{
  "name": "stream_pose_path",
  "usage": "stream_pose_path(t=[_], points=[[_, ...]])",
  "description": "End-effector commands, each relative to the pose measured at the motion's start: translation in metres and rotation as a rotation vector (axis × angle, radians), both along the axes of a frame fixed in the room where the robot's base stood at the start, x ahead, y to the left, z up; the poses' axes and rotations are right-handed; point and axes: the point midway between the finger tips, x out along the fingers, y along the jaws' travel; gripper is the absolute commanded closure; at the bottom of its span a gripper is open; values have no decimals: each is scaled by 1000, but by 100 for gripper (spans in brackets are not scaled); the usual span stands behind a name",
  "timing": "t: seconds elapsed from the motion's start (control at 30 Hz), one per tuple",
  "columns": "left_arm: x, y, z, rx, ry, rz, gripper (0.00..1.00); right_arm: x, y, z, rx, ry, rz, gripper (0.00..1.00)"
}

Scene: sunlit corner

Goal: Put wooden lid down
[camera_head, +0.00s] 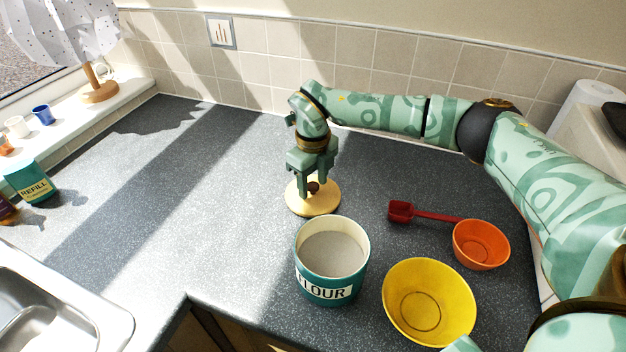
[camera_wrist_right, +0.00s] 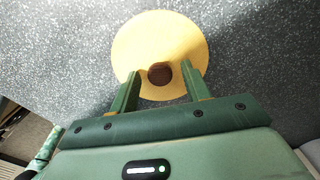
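The round, pale wooden lid (camera_head: 322,207) lies flat on the grey counter just behind the flour canister (camera_head: 330,288). Its dark brown knob (camera_head: 313,187) points up. The lid (camera_wrist_right: 160,38) and knob (camera_wrist_right: 160,74) also show in the right wrist view. My right gripper (camera_head: 315,183) is over the lid, pointing down. In the wrist view the fingers of my right gripper (camera_wrist_right: 159,76) stand on either side of the knob, with a visible gap on both sides. The canister is open, with pale contents inside. My left gripper is not in view.
A yellow bowl (camera_head: 456,303), an orange bowl (camera_head: 481,244) and a red scoop (camera_head: 401,211) lie to the right. A sink (camera_head: 75,310) is at the lower left. A teal refill container (camera_head: 33,180) stands at the far left. The counter left of the lid is clear.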

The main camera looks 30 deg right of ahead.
Motion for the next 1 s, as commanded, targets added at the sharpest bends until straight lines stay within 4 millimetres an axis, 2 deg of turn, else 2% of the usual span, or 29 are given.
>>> stream_pose_path(t=[0.17, 0.5, 0.6, 0.77, 1.0], points=[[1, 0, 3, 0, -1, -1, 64, 1, 0, 13, 0, -3, 0, 53], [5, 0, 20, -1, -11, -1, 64, 1, 0, 92, -1, -6, 1, 53], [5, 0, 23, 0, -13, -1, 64, 1, 0, 108, -1, -4, 0, 53], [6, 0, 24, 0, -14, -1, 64, 0, 0, 122, -2, -2, 1, 53], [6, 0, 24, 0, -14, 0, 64, 0, 0, 123, 0, 1, 1, 53]])
